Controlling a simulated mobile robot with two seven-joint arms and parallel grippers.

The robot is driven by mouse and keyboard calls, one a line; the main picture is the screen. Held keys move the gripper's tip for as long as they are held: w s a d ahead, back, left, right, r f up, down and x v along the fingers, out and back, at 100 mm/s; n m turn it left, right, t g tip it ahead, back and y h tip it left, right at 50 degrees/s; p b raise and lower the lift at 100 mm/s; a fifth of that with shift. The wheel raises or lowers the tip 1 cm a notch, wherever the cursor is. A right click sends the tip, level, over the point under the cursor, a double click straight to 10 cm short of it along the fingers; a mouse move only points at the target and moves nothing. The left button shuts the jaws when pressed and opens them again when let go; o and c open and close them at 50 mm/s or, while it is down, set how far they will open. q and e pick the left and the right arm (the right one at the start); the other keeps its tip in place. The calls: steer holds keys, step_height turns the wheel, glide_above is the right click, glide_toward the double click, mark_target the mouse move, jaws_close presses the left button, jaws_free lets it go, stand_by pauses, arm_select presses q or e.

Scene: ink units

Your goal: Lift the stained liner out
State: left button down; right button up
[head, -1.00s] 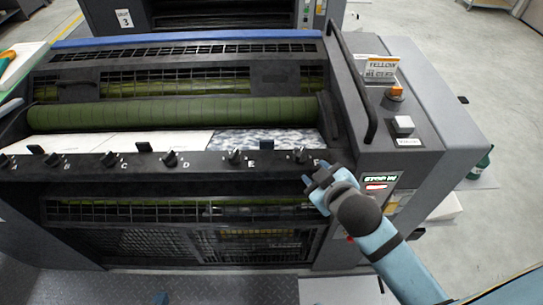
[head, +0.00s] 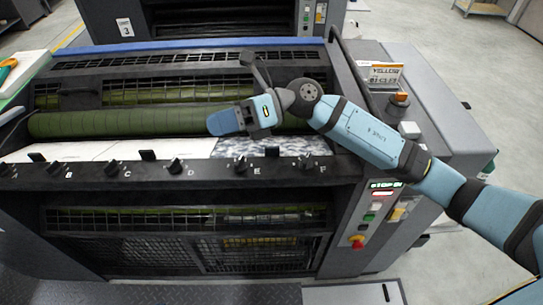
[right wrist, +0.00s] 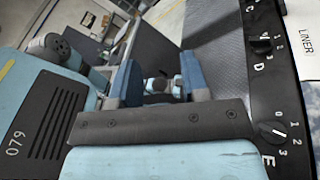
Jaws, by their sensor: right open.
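The stained liner (head: 262,146) is the grey-mottled sheet in the long trough, behind knobs E and F in the head view. Part of it is hidden by my right arm and gripper. White liner sheets (head: 100,151) lie to its left, and one lettered LINER shows in the right wrist view (right wrist: 304,42). My right gripper (head: 223,122) is above the trough in front of the green roller, near the stained liner's left end, apart from it. In the right wrist view its two blue fingers (right wrist: 161,84) are spread with nothing between them. My left gripper is not in view.
The green roller (head: 130,123) runs behind the trough. A dark rail with knobs (head: 175,167) runs along its front. Grey floor (head: 470,90) is open at the right.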

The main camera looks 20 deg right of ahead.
steer(key=w+d+f+n+g+h, duration=0.1)
steer(key=w+d+f+n+h, duration=0.3)
steer(key=d+h, duration=0.25)
steer(key=h, duration=0.8)
glide_toward(275, 147)
steer(key=f, duration=0.3)
steer(key=shift+s+a+f+t+p, duration=0.1)
steer(key=shift+s+f+t+p, duration=0.2)
steer(key=shift+s+f+p, duration=0.1)
steer(key=shift+a+f, duration=0.1)
steer(key=shift+f, duration=0.25)
steer(key=x, duration=0.3)
steer(key=p+x, duration=0.1)
steer(key=x, duration=0.1)
steer(key=shift+a, duration=0.35)
steer(key=shift+r, duration=0.15)
jaws_close()
